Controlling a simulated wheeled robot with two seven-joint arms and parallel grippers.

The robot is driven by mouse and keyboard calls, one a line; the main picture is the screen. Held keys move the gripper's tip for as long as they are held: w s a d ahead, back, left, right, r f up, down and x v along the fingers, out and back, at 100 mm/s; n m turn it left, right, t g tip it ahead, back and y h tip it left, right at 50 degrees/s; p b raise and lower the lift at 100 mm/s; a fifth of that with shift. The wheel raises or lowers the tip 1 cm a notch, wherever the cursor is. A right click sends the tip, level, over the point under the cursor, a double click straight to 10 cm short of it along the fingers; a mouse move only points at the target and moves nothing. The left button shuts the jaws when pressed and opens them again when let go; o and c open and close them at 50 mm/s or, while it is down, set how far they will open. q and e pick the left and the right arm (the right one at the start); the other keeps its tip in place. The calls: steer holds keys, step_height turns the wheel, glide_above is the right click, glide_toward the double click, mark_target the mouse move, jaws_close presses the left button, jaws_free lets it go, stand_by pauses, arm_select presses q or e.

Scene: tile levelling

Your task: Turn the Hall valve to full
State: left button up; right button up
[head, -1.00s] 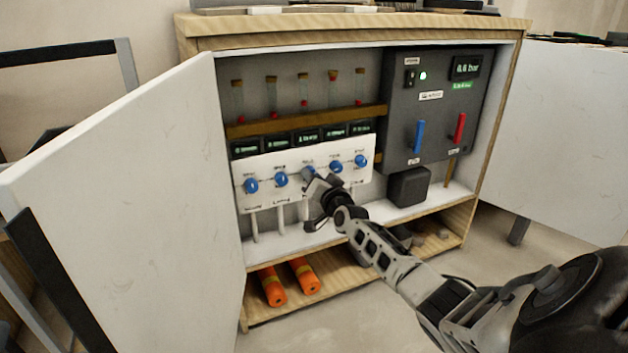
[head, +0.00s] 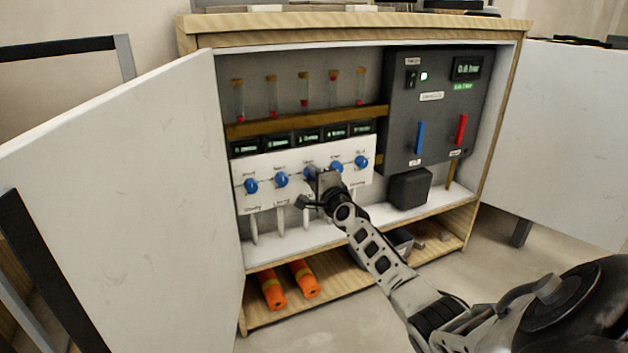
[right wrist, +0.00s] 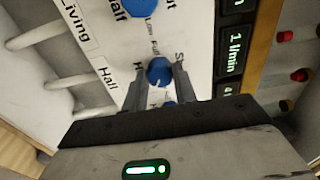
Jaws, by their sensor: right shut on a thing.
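The white valve panel (head: 262,205) carries a row of several blue knobs. The Hall valve knob, third from left, is mostly covered by my gripper in the head view. The right wrist view shows this blue knob (right wrist: 158,71) level with the label "Hall" (right wrist: 108,77). My right gripper (head: 318,178) is shut on it, with one finger on each side. A small pale mark shows on the knob, but I cannot read its setting. My left gripper is not in view.
Neighbouring blue knobs (head: 281,180) and (head: 336,166) sit close on both sides. Small displays (head: 308,136) and glass tubes (head: 304,92) are above. A dark control box (head: 437,100) stands right. The open left door (head: 120,190) flanks the cabinet; orange cylinders (head: 272,290) lie below.

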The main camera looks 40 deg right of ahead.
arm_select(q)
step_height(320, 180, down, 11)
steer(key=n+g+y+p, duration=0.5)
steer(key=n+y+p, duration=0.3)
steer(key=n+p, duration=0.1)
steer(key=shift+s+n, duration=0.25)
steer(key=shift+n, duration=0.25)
arm_select(e)
steer(key=shift+m, duration=14.5)
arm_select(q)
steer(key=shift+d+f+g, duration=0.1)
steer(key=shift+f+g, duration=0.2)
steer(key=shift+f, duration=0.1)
arm_select(e)
steer(key=shift+d, duration=0.1)
